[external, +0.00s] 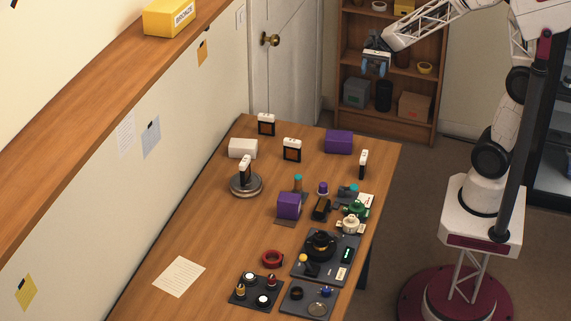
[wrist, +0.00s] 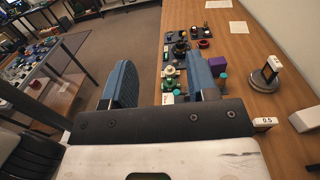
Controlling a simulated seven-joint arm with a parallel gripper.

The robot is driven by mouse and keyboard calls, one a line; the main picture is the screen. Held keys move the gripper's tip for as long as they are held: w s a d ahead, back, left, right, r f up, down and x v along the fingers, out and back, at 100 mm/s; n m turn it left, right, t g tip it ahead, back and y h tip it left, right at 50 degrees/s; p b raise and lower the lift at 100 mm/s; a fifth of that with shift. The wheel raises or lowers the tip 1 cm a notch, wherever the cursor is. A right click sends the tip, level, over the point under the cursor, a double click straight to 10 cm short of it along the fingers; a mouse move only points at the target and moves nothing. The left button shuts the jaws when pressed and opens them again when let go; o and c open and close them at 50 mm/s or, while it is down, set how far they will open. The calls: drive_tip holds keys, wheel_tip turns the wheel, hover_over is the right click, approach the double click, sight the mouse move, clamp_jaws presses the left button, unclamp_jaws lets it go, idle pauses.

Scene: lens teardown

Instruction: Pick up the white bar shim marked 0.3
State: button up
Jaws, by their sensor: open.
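Several white-topped bar shims with dark frames stand upright on the wooden table. In the external view one is at the back (external: 266,124), one is in front of it (external: 292,150), one is near the right edge (external: 363,164), and one sits on a round metal stand (external: 245,169). In the wrist view a white top marked 0.5 (wrist: 265,122) is readable. I cannot make out a 0.3 mark on any of them. My gripper (external: 375,69) is open and empty, high beyond the table's back right corner. Its blue fingers (wrist: 161,85) are apart in the wrist view.
A white block (external: 243,148) and purple blocks (external: 339,142) (external: 289,205) stand on the table. Dark trays (external: 343,245) with lens parts crowd the front right. A shelf (external: 403,105) stands behind. The table's left middle is clear.

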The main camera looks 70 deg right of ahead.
approach(362, 165)
drive_tip(key=shift+w+d+f, duration=0.1)
drive_tip(key=shift+d+f, duration=0.05)
drive_tip(key=shift+d, duration=0.15)
drive_tip(key=shift+a, duration=1.3)
drive_tip(key=shift+a, duration=0.15)
drive_tip(key=shift+s+a, duration=0.2)
drive_tip(key=shift+a, duration=2.25)
clamp_jaws()
